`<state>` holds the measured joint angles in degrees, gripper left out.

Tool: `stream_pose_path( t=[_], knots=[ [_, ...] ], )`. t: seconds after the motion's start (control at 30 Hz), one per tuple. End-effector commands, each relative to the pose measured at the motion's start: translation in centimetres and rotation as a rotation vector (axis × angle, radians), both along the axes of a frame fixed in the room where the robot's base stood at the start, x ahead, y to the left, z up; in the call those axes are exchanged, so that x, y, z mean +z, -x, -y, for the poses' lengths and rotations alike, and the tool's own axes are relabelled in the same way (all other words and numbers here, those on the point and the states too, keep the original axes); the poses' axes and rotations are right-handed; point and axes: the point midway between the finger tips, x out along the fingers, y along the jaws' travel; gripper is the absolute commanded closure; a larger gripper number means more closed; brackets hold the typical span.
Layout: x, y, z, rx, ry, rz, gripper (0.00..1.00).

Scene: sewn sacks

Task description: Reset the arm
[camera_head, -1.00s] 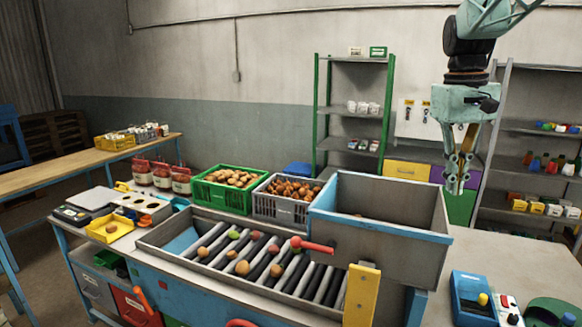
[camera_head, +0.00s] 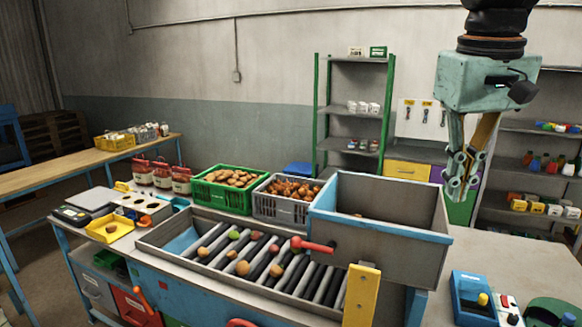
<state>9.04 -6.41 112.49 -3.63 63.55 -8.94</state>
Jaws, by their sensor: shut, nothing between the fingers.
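My gripper (camera_head: 461,187) hangs at the upper right of the head view, pointing down. Its fingers are together with nothing between them. It shows in front of the shelving and above the right end of the grey and blue metal hopper (camera_head: 385,247). It appears apart from everything around it. My wrist is at the top edge, and the rest of my arm is out of the picture.
The roller conveyor (camera_head: 145,243) holds several loose round items. A green crate (camera_head: 222,197) and a grey crate (camera_head: 278,207) stand behind it. A red handle (camera_head: 314,246) and a yellow post (camera_head: 361,296) are by the hopper. A blue control box (camera_head: 472,300) stands at lower right.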

Motion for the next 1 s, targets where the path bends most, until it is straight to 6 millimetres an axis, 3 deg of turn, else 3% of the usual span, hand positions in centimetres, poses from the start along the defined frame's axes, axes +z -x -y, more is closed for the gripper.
stream_pose_path(
  t=[0.47,1.0],
  knots=[
    [0.5,7.5,-3.5,0.002,-0.014,0.086,1.00],
    [-0.8,15.6,-6.5,0.001,-0.036,0.180,1.00]
  ],
)
